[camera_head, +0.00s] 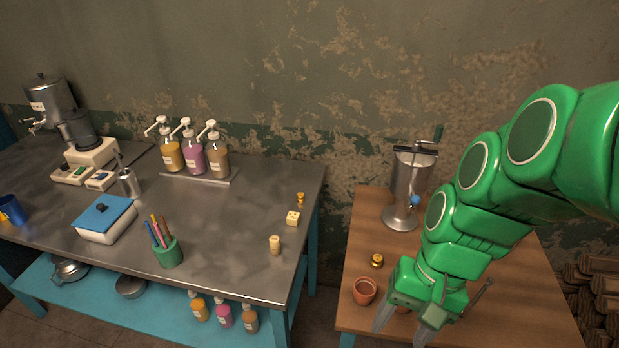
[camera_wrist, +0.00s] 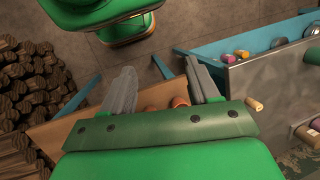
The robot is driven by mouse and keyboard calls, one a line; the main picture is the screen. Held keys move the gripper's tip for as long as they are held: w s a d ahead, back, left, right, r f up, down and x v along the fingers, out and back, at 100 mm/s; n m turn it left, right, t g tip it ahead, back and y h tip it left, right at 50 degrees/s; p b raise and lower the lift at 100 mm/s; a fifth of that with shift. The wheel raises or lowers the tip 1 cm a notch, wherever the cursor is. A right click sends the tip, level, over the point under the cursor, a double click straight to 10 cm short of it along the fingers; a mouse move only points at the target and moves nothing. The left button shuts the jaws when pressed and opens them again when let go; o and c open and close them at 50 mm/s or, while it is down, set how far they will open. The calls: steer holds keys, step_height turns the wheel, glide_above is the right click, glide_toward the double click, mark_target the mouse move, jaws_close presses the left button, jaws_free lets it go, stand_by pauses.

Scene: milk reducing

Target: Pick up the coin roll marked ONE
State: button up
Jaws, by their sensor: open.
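A small cream cylinder (camera_head: 274,245), which looks like the coin roll, stands upright near the right front of the metal table. Its marking is too small to read. It also shows in the wrist view (camera_wrist: 254,104), right of my fingers. My gripper (camera_head: 402,330) is open and empty, pointing down over the front of the wooden table, well to the right of the cylinder. In the wrist view my gripper (camera_wrist: 163,82) has its two grey fingers spread apart.
The metal table (camera_head: 225,255) holds a cream block (camera_head: 292,218), a small brass piece (camera_head: 300,198), a green pen cup (camera_head: 167,252) and pump bottles (camera_head: 192,155). The wooden table (camera_head: 365,230) holds a metal urn (camera_head: 408,185), a terracotta pot (camera_head: 364,291) and a brass piece (camera_head: 377,260). A gap separates the tables.

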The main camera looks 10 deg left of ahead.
steer(key=w+a+f+m+g+y, duration=0.1)
steer(key=w+a+f+m+y, duration=0.2)
steer(key=w+a, duration=0.65)
steer(key=m+t+y, duration=0.2)
steer(key=m+y, duration=0.6)
steer(key=m, duration=0.4)
glide_toward(275, 243)
steer(key=f+x, duration=0.1)
steer(key=x, duration=0.2)
steer(key=shift+m, duration=0.3)
steer(key=shift+w+x, duration=0.2)
steer(key=shift+x, duration=1.1)
steer(key=shift+w+x, duration=0.25)
steer(key=shift+x, duration=1)
steer(key=shift+w+x, duration=0.2)
steer(key=shift+x, duration=1.1)
steer(key=shift+f, duration=0.1)
steer(key=c, duration=1.1)
